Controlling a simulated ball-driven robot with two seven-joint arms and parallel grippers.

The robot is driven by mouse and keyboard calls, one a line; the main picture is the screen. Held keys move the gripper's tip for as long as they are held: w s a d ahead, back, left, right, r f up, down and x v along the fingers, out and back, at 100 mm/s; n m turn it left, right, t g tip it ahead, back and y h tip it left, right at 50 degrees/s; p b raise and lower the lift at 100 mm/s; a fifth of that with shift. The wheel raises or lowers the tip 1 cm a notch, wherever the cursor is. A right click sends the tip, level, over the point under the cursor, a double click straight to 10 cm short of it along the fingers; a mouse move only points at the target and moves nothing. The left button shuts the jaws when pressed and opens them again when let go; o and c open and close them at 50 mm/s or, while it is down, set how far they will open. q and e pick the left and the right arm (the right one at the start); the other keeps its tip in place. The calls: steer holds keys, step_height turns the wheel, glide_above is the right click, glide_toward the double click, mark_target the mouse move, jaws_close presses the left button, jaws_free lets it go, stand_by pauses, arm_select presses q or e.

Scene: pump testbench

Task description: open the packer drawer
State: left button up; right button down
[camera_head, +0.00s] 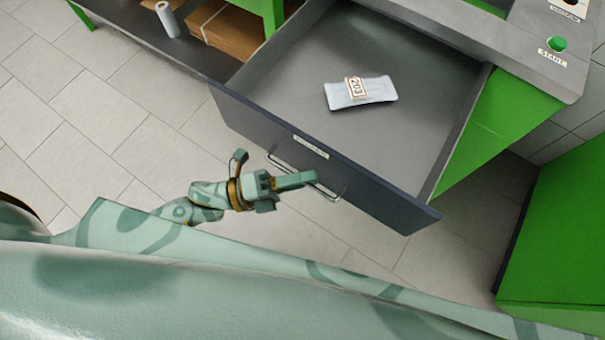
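The packer drawer (395,130) is pulled out from the bench, and its grey inside shows. A labelled silver packet (361,93) lies on the drawer floor. The drawer's dark front carries a small label and a thin metal bar handle (334,197). My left gripper (312,180) is at the handle, with a finger reaching over or against the bar. I cannot tell whether its fingers are closed on the bar. My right gripper is not in view.
The bench top with a green start button (558,44) is at the upper right. A green cabinet (560,230) stands at the right. A shelf at the upper left holds a white roll (167,19) and brown boxes (228,27). Tiled floor (85,120) is clear at the left.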

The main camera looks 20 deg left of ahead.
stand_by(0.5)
arm_select(q)
steer(key=shift+a, duration=0.1)
steer(key=v, duration=1.6)
steer(key=shift+p, duration=0.4)
steer(key=shift+f, duration=0.15)
